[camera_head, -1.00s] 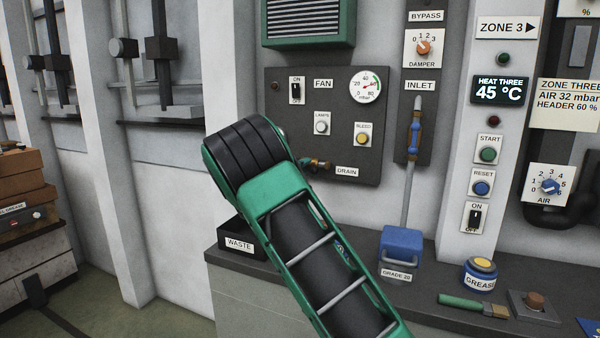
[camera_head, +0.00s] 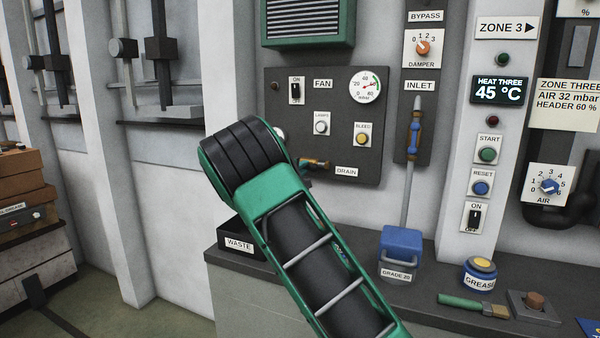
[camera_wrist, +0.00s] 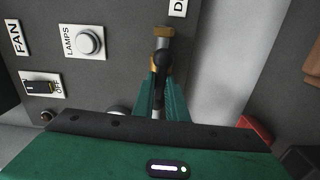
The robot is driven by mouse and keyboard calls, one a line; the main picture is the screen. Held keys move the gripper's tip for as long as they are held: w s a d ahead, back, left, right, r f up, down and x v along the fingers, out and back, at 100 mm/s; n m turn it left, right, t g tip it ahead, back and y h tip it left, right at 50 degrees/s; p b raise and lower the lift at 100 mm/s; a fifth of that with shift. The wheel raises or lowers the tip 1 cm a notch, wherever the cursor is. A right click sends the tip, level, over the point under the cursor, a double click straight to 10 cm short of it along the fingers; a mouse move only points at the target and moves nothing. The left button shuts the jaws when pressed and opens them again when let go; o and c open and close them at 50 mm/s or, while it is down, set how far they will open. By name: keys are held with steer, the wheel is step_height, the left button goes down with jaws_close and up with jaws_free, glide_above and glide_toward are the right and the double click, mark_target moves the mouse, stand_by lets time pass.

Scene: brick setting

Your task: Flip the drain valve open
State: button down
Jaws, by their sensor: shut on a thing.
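The drain valve sits low on the dark control panel beside the DRAIN label (camera_head: 346,171). In the head view only part of its brass and dark body (camera_head: 316,163) shows past my arm. In the wrist view its brass fitting (camera_wrist: 163,34) and dark round part (camera_wrist: 162,59) stand just beyond my fingertips. My gripper (camera_wrist: 159,80) has its two green fingers close together, shut on the valve's handle, which is mostly hidden between them.
The panel (camera_head: 345,105) also carries a FAN switch (camera_head: 296,90), LAMPS button (camera_head: 322,123), BLEED button (camera_head: 362,134) and gauge (camera_head: 365,86). A WASTE box (camera_head: 237,244) and blue GRADE 20 container (camera_head: 402,245) stand on the ledge below.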

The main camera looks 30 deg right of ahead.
steer(key=shift+a+f+n, duration=0.1)
steer(key=shift+f+n, duration=0.1)
steer(key=shift+n, duration=0.2)
steer(key=c, duration=1.8)
jaws_free()
steer(key=shift+o, duration=0.2)
steer(key=v, duration=1)
steer(key=shift+a, duration=0.3)
steer(key=shift+s, duration=0.2)
